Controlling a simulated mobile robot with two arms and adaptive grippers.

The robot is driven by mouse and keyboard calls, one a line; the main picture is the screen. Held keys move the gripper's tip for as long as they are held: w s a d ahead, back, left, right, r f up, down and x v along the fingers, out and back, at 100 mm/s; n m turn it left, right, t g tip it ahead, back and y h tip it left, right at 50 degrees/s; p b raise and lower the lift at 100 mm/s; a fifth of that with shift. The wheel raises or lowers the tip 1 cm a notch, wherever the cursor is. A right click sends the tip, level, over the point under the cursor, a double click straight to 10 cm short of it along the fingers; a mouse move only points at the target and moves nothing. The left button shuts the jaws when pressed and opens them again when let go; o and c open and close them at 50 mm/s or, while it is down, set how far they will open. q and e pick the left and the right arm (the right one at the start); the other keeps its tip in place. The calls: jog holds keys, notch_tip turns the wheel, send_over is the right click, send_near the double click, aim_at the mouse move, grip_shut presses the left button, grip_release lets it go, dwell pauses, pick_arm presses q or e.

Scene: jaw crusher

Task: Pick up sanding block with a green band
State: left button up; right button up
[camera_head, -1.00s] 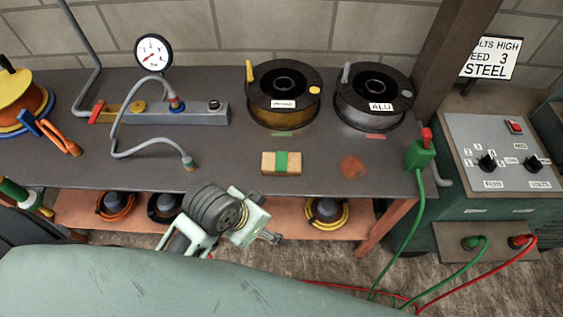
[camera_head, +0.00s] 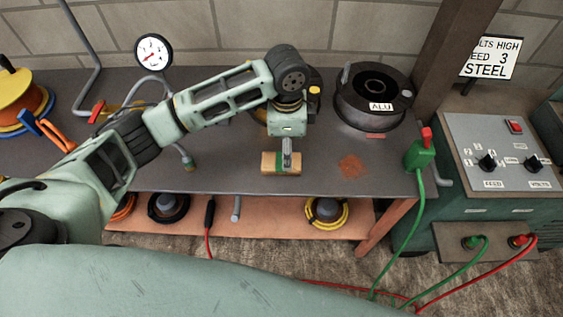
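The sanding block (camera_head: 270,163) is a small tan block with a green band around its middle. It lies on the dark bench top near the front edge. My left arm reaches in from the left, and its gripper (camera_head: 287,160) points down right over the block, covering most of the green band. The fingers are seen edge-on, so I cannot tell whether they are open or shut, or whether they touch the block. My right gripper is not in view.
A spool marked ALU (camera_head: 372,97) stands behind and to the right; another spool is mostly hidden behind my arm. A rusty patch (camera_head: 352,166) lies right of the block. A green clamp with cable (camera_head: 419,153) sits at the bench's right end. A pressure gauge (camera_head: 153,51) stands at the back.

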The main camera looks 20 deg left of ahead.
aim_at(281, 160)
pick_arm(q)
jog(key=shift+w+a+r, duration=0.35)
jog(key=shift+a, duration=0.15)
jog(key=shift+a+f, duration=0.1)
jog(key=f, duration=0.2)
jog(key=f+p, duration=0.1)
jog(key=f, duration=0.3)
jog(key=shift+a+f, duration=0.15)
jog(key=shift+a, duration=0.2)
jog(key=shift+f, duration=0.5)
jog(key=c, duration=1.2)
jog(key=shift+r, duration=0.1)
